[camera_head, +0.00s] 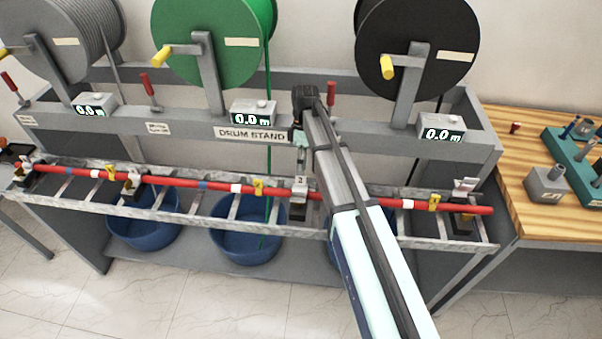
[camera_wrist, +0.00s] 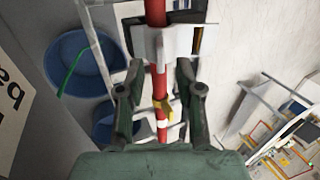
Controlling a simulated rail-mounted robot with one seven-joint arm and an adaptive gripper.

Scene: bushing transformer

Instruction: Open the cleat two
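Cleat two (camera_head: 299,189) is a small pale clamp with a "2" tag, sitting on the red cable (camera_head: 215,187) along the metal rack. My gripper (camera_head: 300,145) is just above it, partly hidden by my arm. In the wrist view, a pale grey clamp piece (camera_wrist: 175,43), apparently this cleat, crosses the red cable (camera_wrist: 155,13). My gripper (camera_wrist: 159,68) is open there, with one finger on each side of the cable and the tips near the lower edge of the clamp piece. Nothing shows between the fingers except the cable; I cannot tell if they touch the cleat.
Other cleats stand at the left (camera_head: 131,184) and right (camera_head: 464,192) of the rack (camera_head: 165,211). The drum stand beam (camera_head: 200,127) and drums are behind. Blue tubs (camera_head: 247,245) sit below. A wooden table (camera_head: 520,160) is at the right.

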